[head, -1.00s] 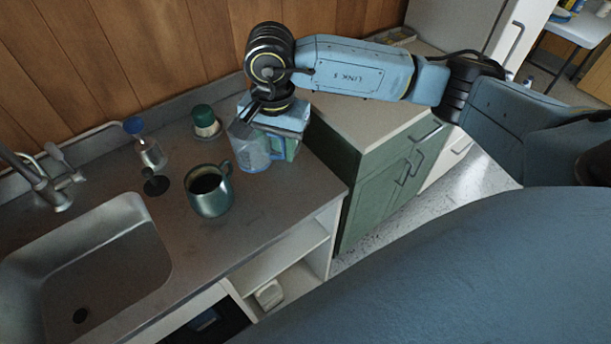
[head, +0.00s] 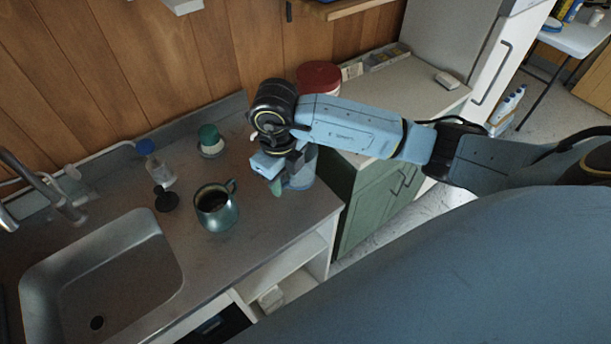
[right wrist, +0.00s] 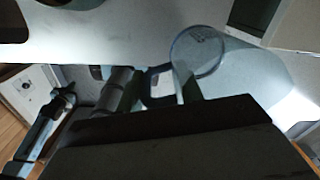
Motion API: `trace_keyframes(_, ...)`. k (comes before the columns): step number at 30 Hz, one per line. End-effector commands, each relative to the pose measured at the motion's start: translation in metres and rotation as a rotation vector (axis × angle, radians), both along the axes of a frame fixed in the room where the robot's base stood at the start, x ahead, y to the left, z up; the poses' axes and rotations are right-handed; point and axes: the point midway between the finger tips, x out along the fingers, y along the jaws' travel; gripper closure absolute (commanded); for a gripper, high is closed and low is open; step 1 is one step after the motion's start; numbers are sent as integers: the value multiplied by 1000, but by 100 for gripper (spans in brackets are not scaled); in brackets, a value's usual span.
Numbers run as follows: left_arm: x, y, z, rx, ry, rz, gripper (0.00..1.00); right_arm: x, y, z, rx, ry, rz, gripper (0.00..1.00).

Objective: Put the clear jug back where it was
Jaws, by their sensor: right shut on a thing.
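The clear jug (head: 304,172) is at the right end of the steel counter, partly hidden by my right gripper and wrist. My right gripper (head: 282,182) is shut on it, at the handle side. In the right wrist view the jug (right wrist: 245,75) lies tilted across the picture, with its round rim and its handle (right wrist: 152,88) at the fingers (right wrist: 188,92). I cannot tell whether its base touches the counter. My left gripper is not in view.
A dark teal mug (head: 217,212) with dark contents stands left of the jug. A blue-capped bottle (head: 158,170), a black item (head: 166,199) and a green-capped jar (head: 210,142) stand near the sink (head: 105,270). A red tin (head: 318,76) is on the worktop behind my arm.

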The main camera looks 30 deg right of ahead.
Motion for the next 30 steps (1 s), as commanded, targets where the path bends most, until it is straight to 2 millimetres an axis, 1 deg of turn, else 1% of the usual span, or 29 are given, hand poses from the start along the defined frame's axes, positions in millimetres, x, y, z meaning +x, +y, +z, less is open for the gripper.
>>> trace_keyframes(1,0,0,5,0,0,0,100,-2,0,1,-1,2,-65,97)
trace_keyframes(3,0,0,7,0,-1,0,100,-3,-1,0,-3,2,-144,97)
trace_keyframes(8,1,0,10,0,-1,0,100,-5,-2,-3,-6,2,-247,97)
trace_keyframes(11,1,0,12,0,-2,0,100,-5,-2,-14,-6,3,-269,97)
trace_keyframes(15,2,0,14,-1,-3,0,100,-6,-2,-41,-7,5,-271,97)
trace_keyframes(18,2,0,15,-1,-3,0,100,-6,-2,-56,-7,3,-269,97)
trace_keyframes(23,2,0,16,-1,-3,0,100,-5,-2,-69,-8,1,-267,97)
trace_keyframes(27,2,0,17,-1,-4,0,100,-5,-2,-89,-7,2,-268,97)
trace_keyframes(30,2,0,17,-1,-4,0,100,-5,-2,-99,-7,2,-267,97)
